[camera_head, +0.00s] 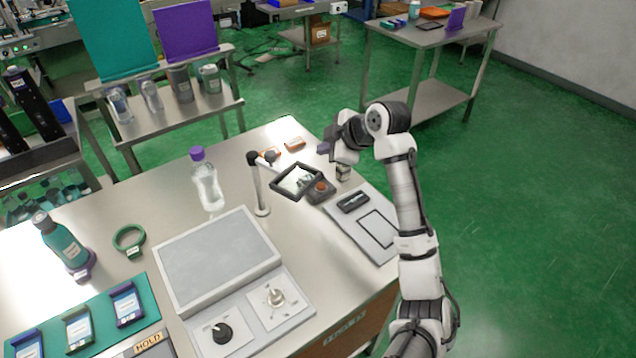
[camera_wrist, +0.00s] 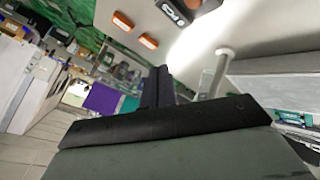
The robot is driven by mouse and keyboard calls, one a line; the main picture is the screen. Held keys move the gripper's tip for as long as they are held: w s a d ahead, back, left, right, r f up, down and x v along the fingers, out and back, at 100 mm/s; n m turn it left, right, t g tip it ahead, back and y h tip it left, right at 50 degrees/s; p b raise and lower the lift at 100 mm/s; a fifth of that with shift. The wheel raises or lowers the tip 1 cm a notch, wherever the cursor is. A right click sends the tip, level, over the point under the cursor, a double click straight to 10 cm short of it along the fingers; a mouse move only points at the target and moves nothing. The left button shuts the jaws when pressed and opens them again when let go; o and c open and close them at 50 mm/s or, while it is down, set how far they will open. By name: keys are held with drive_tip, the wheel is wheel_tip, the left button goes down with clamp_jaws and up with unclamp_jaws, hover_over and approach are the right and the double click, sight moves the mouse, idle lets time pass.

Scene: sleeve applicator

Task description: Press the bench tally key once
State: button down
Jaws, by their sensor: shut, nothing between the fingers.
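On the steel bench, a dark box with a round red-orange button (camera_head: 321,187) sits beside a black-framed panel; it may be the bench tally key, but its label is unreadable. A small pale block with a dark marking (camera_head: 343,173) stands just behind it, under my wrist. My gripper (camera_head: 324,148) is shut and empty, in the air above the bench's far right part, apart from the button in the picture. In the wrist view my shut fingers (camera_wrist: 160,88) point away over the bench. A dark labelled object (camera_wrist: 183,10) is cut off by the top edge there; I cannot tell which it is.
A post with an arm (camera_head: 261,190) stands left of the black-framed panel (camera_head: 297,181). Two orange pieces (camera_head: 295,144) lie at the far edge. A clear bottle (camera_head: 207,182) and a grey sloped console (camera_head: 220,262) stand further left. A grey plate (camera_head: 377,228) lies front right.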

sight(325, 187)
drive_tip(key=shift+f+b, duration=2.8)
drive_tip(key=shift+f, duration=1.6)
drive_tip(key=shift+f, duration=0.15)
drive_tip(key=shift+f+b, duration=0.3)
drive_tip(key=shift+b, duration=0.1)
drive_tip(key=shift+f+b, duration=0.4)
drive_tip(key=shift+r, duration=0.15)
drive_tip(key=shift+r+p, duration=0.5)
drive_tip(key=shift+r, duration=0.2)
drive_tip(key=shift+r, duration=0.1)
